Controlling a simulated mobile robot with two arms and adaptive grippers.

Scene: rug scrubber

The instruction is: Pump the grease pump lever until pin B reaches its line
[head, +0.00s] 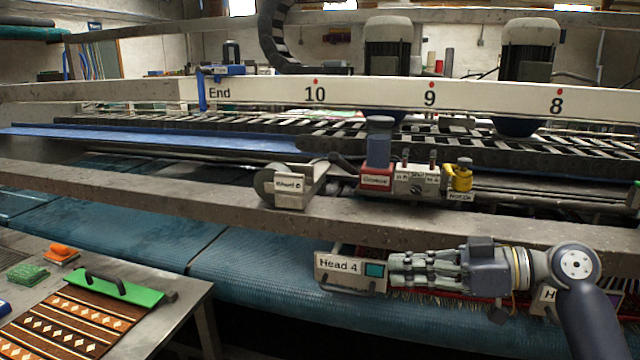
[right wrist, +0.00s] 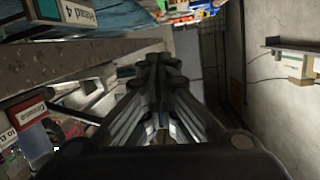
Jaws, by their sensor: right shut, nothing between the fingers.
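The grease pump (head: 376,178) is a red-labelled box with a grey-blue cylinder (head: 379,140) on top, mounted on the long grey beam. A dark arm (head: 345,165) at its left looks like the lever, but I cannot be sure. A pale block (head: 418,180) with small upright pins stands right of the pump; its lettering and lines are too small to read. My right gripper (head: 394,269) is shut and empty, below the beam and in front of the Head 4 box (head: 338,264). Its closed fingers (right wrist: 158,65) show in the right wrist view. My left gripper is out of view.
A yellow-topped part (head: 460,177) stands right of the pin block, and a labelled grey housing (head: 289,187) is to the left. The long beam (head: 160,187) runs between my right arm and the pump. A table with a patterned rug (head: 70,322) is at lower left.

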